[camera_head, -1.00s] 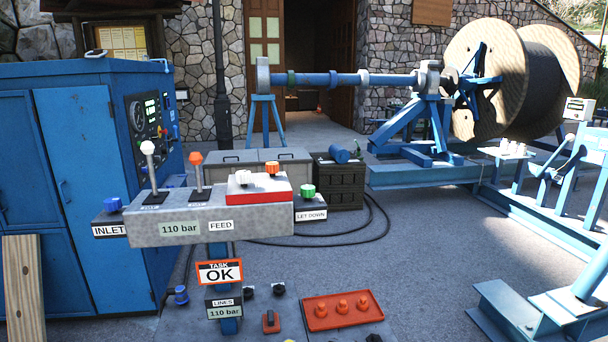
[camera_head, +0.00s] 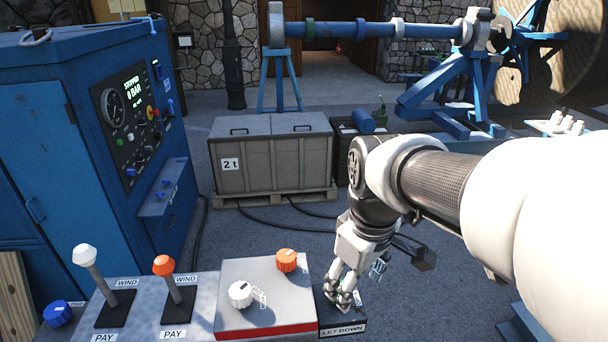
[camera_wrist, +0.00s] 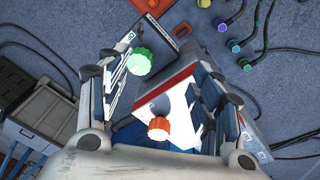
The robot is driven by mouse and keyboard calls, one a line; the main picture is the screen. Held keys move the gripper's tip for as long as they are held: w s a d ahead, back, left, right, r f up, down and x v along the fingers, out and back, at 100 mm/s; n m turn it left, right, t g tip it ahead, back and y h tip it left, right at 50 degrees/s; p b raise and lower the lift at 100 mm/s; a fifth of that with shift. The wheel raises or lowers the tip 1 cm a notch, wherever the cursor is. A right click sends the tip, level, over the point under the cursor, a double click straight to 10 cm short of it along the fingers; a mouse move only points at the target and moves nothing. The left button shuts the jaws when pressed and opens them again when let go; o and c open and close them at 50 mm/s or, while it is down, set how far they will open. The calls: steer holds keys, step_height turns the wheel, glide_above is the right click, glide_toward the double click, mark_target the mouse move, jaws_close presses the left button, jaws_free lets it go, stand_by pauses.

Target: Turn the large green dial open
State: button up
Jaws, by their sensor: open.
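The green dial (camera_wrist: 139,61) shows in the wrist view, in the gap between my fingers and closer to the left one. In the head view my gripper (camera_head: 345,293) reaches down over the box labelled LET DOWN (camera_head: 343,331) and hides the dial. My gripper (camera_wrist: 160,78) is open, with one finger at each side of the wrist view. The dial looks a little beyond the fingers; I cannot tell whether they touch it.
Left of the box are an orange knob (camera_head: 286,260), a white knob (camera_head: 240,294), an orange-topped lever (camera_head: 165,267) and a white-topped lever (camera_head: 84,256). A grey crate (camera_head: 272,160) stands behind. Several hoses (camera_wrist: 258,55) lie on the floor.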

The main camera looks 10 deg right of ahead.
steer(key=w+r+n+g+p, duration=0.2)
steer(key=w+r+n+p, duration=0.2)
steer(key=w+r+p, duration=0.4)
steer(key=f, duration=1.9)
steer(key=shift+s+a+f, duration=0.1)
steer(key=shift+s+f, duration=0.1)
steer(key=shift+s, duration=0.05)
steer(key=shift+c, duration=0.2)
steer(key=c, duration=1)
